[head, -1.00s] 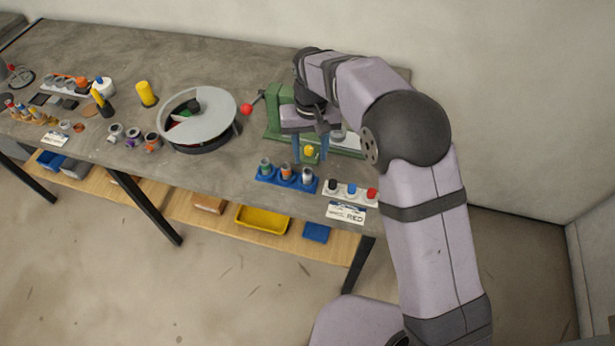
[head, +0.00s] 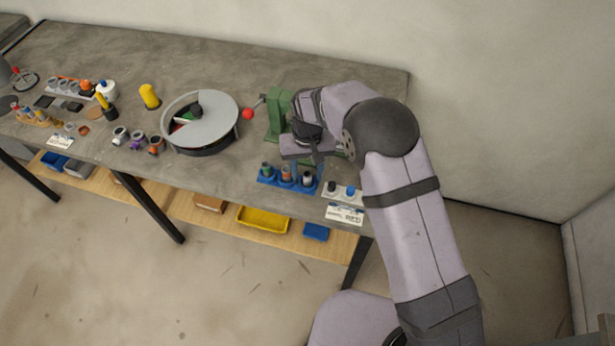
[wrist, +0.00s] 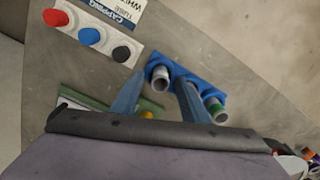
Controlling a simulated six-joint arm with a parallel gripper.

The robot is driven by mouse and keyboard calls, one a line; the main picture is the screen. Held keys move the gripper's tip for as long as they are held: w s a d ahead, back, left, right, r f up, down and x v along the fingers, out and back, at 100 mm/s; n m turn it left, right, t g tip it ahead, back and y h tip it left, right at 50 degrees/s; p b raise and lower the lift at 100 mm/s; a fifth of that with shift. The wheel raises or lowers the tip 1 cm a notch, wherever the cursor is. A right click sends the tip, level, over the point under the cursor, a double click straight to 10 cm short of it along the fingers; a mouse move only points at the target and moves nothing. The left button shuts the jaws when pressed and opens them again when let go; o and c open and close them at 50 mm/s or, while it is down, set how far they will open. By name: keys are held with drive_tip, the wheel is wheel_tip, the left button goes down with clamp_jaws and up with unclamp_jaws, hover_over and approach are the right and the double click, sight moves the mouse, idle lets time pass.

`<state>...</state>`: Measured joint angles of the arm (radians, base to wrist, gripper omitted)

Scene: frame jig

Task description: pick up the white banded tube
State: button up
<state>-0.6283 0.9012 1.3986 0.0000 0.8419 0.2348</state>
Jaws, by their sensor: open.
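The white banded tube (head: 307,179) stands at the right end of the blue rack (head: 268,182). In the wrist view the tube (wrist: 160,77) shows its open top between my two blue fingertips. My gripper (wrist: 162,84) is open, with a fingertip on either side of the tube in that view; I cannot tell how far above it they are. In the head view my gripper (head: 308,166) is over the rack and partly hides its back. The orange-banded tube (head: 286,173) and the green-banded tube (head: 267,169) stand in the same rack.
A white cap tray (wrist: 72,33) with red, blue and black caps is close beside the rack. A green fixture (head: 279,112) stands behind my gripper. A round grey-lidded carousel (head: 212,125) is to the left. The table's front edge is near.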

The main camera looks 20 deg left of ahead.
drive_tip(key=shift+f, duration=0.1)
clamp_jaws()
wheel_tip(320, 180, up, 10)
drive_tip(key=b, duration=0.3)
idle(0.5)
drive_tip(key=shift+r, duration=0.3)
drive_tip(key=shift+r+p, duration=1.25)
drive_tip(key=shift+p, duration=0.35)
